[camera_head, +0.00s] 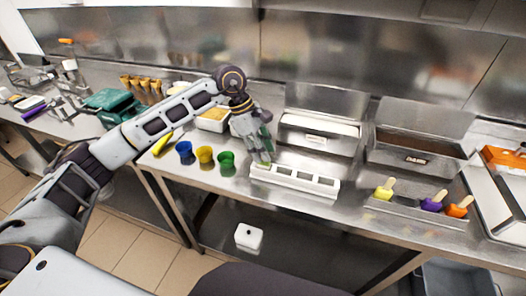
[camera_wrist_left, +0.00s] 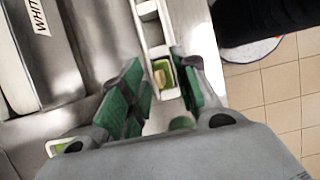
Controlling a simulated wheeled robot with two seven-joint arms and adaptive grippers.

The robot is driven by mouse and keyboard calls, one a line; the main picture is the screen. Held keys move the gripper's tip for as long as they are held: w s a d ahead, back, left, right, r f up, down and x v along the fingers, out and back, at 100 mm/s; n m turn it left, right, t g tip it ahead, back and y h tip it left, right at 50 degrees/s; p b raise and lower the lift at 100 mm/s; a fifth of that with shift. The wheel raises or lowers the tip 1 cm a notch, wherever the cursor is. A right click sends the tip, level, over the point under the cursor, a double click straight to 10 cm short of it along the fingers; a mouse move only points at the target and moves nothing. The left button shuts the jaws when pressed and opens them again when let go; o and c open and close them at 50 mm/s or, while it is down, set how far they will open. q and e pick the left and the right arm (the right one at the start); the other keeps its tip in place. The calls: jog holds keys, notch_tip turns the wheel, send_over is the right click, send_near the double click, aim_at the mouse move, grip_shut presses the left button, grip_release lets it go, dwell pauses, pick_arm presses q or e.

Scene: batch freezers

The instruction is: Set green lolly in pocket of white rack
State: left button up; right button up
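The white rack (camera_head: 300,184) lies on the steel counter, a long block with a row of square pockets. My left gripper (camera_head: 262,155) is over its left end. In the left wrist view, the green lolly (camera_wrist_left: 162,75) sits in an end pocket of the rack (camera_wrist_left: 151,30), with its pale stick toward the camera. The left gripper (camera_wrist_left: 160,92) is open around that pocket, its green-padded fingers on either side with gaps to the lolly. In the head view the gripper mostly hides the lolly. My right gripper is not in view.
Blue (camera_head: 184,152), yellow (camera_head: 205,156) and green (camera_head: 227,162) cups stand left of the rack. A steel holder (camera_head: 410,212) with yellow, purple and orange lollies is at right. Steel bins (camera_head: 318,133) stand behind. The counter's front edge runs close before the rack.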

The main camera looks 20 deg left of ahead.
pick_arm(q)
jog(key=v, duration=0.7)
jog(key=shift+r+p, duration=0.3)
jog(key=shift+r, duration=0.05)
dwell(0.6)
